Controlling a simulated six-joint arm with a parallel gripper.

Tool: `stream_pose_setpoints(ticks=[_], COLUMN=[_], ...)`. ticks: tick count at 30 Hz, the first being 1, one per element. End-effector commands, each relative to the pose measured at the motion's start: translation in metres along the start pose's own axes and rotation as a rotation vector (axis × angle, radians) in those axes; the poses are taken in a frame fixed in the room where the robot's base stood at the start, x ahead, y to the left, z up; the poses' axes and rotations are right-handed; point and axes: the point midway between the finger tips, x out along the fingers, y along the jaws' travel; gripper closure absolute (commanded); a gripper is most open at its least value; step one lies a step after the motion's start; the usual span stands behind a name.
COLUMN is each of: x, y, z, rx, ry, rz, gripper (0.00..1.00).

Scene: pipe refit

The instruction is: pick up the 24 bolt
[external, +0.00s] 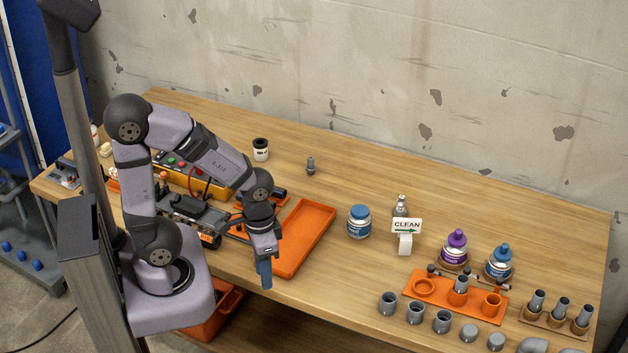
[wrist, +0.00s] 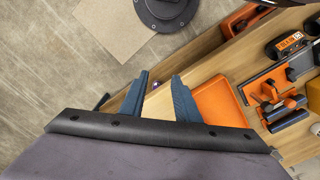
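I cannot make out a bolt marked 24 in either view. A small dark grey upright piece (external: 310,165) stands on the back of the table in the external view; it could be a bolt or fitting, but no number is readable. My gripper (external: 265,285) points down near the table's front edge, just left of the front end of the orange tray (external: 306,236). In the wrist view my gripper (wrist: 159,75) has its two blue fingers apart, with nothing held between them. The orange tray (wrist: 221,108) lies right of the fingers there.
A blue-lidded jar (external: 359,222) and a CLEAN sign (external: 406,226) stand right of the tray. An orange holder (external: 454,303), grey pipe fittings (external: 442,321) and lidded jars fill the right front. Tools and a yellow control box lie behind my arm. The table's back middle is mostly clear.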

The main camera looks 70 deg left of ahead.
Motion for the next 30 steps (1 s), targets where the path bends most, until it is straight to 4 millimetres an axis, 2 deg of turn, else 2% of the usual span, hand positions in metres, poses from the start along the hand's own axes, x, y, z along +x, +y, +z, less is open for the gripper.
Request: stream_pose_setpoints(ticks=[9,10,11,19,22,26,29,30], x=[0.0,0.0,0.0,0.0,0.002,0.009,0.017,0.019], y=[0.0,0.0,0.0,0.0,-0.004,-0.019,-0.042,-0.053], z=[0.0,0.0,0.0,0.0,-0.007,-0.034,-0.071,-0.09], rx=[0.0,0.0,0.0,0.001,0.025,0.133,0.293,0.376], ry=[0.0,0.0,0.0,0.001,0.014,0.075,0.153,0.19], rz=[0.0,0.0,0.0,0.0,-0.009,-0.048,-0.113,-0.15], gripper=[0.71,0.64,0.61,0.61,0.61,0.61,0.61,0.61])
